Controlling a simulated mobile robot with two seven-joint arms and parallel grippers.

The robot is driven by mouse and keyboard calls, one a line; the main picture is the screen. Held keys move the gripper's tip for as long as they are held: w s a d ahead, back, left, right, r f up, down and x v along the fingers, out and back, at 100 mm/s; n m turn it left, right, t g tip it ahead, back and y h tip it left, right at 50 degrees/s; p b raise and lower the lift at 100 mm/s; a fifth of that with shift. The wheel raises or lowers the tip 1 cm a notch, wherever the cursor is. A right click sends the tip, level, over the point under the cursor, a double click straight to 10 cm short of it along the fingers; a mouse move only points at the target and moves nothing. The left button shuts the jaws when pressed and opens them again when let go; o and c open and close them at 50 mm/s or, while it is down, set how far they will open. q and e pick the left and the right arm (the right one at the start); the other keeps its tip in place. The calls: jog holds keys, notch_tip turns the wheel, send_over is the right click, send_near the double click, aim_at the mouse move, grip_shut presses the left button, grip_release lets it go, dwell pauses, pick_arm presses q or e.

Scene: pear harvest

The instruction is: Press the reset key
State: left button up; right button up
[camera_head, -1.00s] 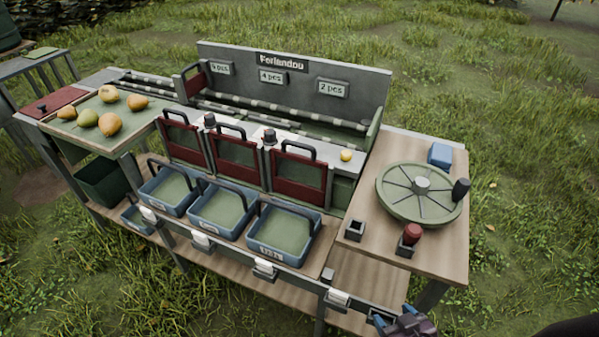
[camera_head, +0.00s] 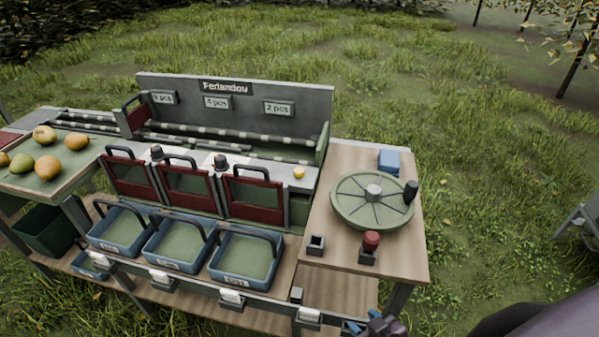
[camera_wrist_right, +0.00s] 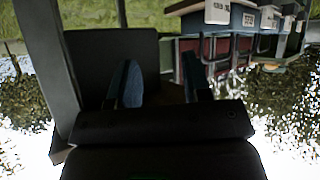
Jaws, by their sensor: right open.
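No key with a readable reset label shows, so I cannot tell for sure which part it is. My right gripper (camera_head: 363,322) is at the bottom edge, in front of and below that table, apart from both knobs. Its two blue fingers stand apart and empty in the wrist view (camera_wrist_right: 163,85). My left gripper is not in view.
A green spoked wheel (camera_head: 345,215) with a black handle lies on the right-hand table, by a blue block (camera_head: 389,160) and an empty dark holder (camera_head: 316,245). Blue crates (camera_head: 243,285) line the front. Pears lie on the left tray (camera_head: 75,170). Grass at right is mostly open.

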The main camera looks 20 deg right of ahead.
jog(key=shift+s+f, duration=0.1)
jog(key=shift+s, duration=0.1)
grip_shut()
jog(key=shift+w+r, duration=0.2)
jog(key=shift+w, duration=0.25)
jog(key=shift+s, duration=0.1)
jog(key=shift+s+f, duration=0.25)
jog(key=shift+s, duration=0.15)
jog(key=shift+w, duration=0.1)
